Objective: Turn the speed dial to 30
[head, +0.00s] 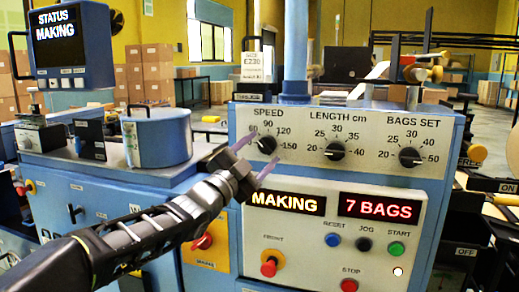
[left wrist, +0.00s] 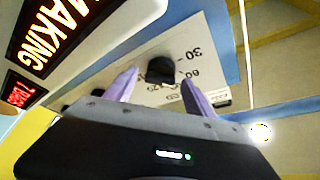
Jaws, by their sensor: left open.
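The speed dial (head: 266,145) is a black round knob at the left of the white control panel, under the label SPEED. Its 60, 90, 120 and 150 marks show in the head view; I cannot tell its exact setting. My left gripper (head: 257,156) is open, its two purple fingers pointing at the dial. In the left wrist view the dial (left wrist: 161,70) lies between the fingertips (left wrist: 160,79), with the 30 mark close by. I see no clear contact between fingers and dial. My right gripper is not in view.
To the right are the length dial (head: 335,151) and bags set dial (head: 410,157). A blue lidded cylinder (head: 157,138) stands left of the panel.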

